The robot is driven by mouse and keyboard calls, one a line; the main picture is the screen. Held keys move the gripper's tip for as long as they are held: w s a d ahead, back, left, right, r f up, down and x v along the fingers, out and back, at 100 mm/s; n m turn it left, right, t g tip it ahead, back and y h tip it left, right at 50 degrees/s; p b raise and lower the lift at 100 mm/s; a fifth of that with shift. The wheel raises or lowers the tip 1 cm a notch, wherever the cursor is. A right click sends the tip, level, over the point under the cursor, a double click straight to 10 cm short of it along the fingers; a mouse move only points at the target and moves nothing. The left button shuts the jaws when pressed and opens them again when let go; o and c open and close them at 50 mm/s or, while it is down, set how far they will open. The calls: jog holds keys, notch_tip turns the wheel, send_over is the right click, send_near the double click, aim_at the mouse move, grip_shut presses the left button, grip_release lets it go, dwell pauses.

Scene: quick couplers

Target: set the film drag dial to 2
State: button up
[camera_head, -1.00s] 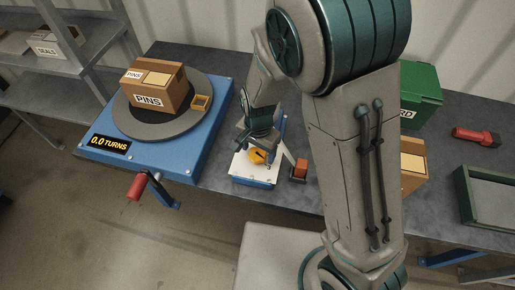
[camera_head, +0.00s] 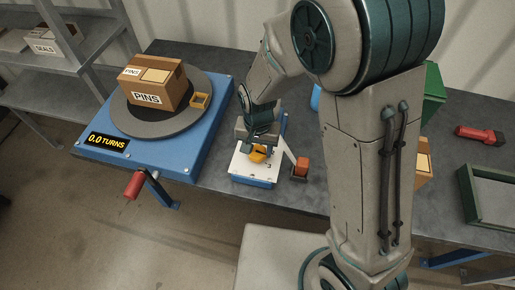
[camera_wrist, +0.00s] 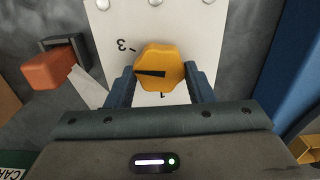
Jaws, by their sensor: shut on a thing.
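The film drag dial (camera_head: 258,153) is a yellow knob on a white-topped panel (camera_head: 243,168) with a blue base. In the wrist view the dial (camera_wrist: 160,60) has a black pointer mark lying nearly level across its face. A "3" shows at its upper left and a "1" just below it; a "2" is not visible, and the left finger covers part of the panel there. My gripper (camera_wrist: 160,76) is shut on the dial, one finger on each side. In the head view my gripper (camera_head: 258,144) comes down on the dial from behind.
An orange-red block on a dark bracket (camera_head: 301,168) stands close right of the panel, with a pale strip beside it. Left is a blue turntable unit (camera_head: 200,150) bearing a PINS box (camera_head: 152,88). A red-handled tool (camera_head: 478,134) and a tray (camera_head: 470,205) lie right.

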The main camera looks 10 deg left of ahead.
aim_at(257, 150)
jog(key=n+b, duration=0.1)
jog(key=n, duration=0.2)
jog(key=shift+n, duration=0.4)
jog(key=shift+a+n+b, duration=0.1)
jog(key=shift+n+b, duration=0.55)
jog(key=shift+n, duration=1.25)
jog(key=o, duration=1)
jog(key=shift+r, duration=0.1)
notch_tip(257, 150, up, 14)
jog(key=shift+f, duration=0.15)
